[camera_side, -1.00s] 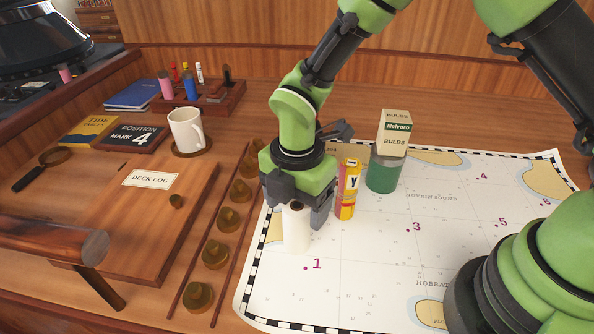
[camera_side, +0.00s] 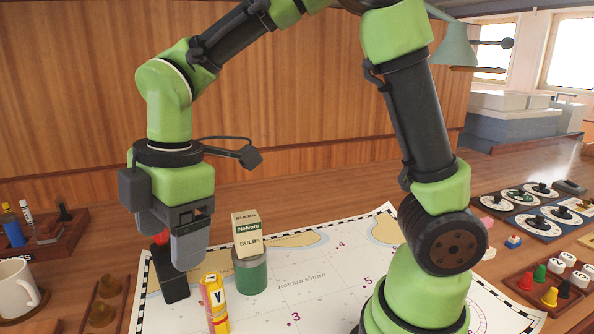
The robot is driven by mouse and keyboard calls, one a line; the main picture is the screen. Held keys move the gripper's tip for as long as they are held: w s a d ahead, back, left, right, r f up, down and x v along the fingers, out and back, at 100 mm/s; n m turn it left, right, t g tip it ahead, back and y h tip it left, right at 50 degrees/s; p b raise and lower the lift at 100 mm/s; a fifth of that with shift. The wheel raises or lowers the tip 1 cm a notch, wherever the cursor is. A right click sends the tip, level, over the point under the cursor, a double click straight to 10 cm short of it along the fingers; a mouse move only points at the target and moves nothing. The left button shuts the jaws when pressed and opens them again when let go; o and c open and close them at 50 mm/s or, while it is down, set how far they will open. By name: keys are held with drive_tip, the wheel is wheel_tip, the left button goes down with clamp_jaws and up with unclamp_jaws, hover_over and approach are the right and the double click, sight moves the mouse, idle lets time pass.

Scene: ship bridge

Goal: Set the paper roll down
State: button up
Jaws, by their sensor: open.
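My gripper (camera_side: 181,272) is open above the left part of the chart (camera_side: 290,283). It is behind and left of a yellow tube (camera_side: 214,305). No paper roll shows between the fingers or elsewhere in the current view; the bottom edge cuts off the near part of the chart. A small red patch shows by the fingers, and I cannot tell what it is.
A green can (camera_side: 250,274) with a bulb box (camera_side: 247,234) on top stands right of the tube. A white mug (camera_side: 17,290) and brass knobs (camera_side: 103,312) are at left. Dials (camera_side: 553,216) and coloured pegs (camera_side: 540,272) are at right. The chart's far middle is clear.

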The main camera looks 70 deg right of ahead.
drive_tip(key=s+d+r+m+t, duration=0.3)
drive_tip(key=s+d+m, duration=0.1)
drive_tip(key=s+m, duration=0.3)
drive_tip(key=s+d+r+m+t+y, duration=0.1)
drive_tip(key=s+d+r+m, duration=0.3)
drive_tip(key=m, duration=0.8)
drive_tip(key=s+t, duration=0.1)
drive_tip(key=s, duration=0.1)
drive_tip(key=shift+s+d+r+t, duration=0.2)
drive_tip(key=shift+s+t, duration=0.15)
drive_tip(key=shift+t, duration=0.05)
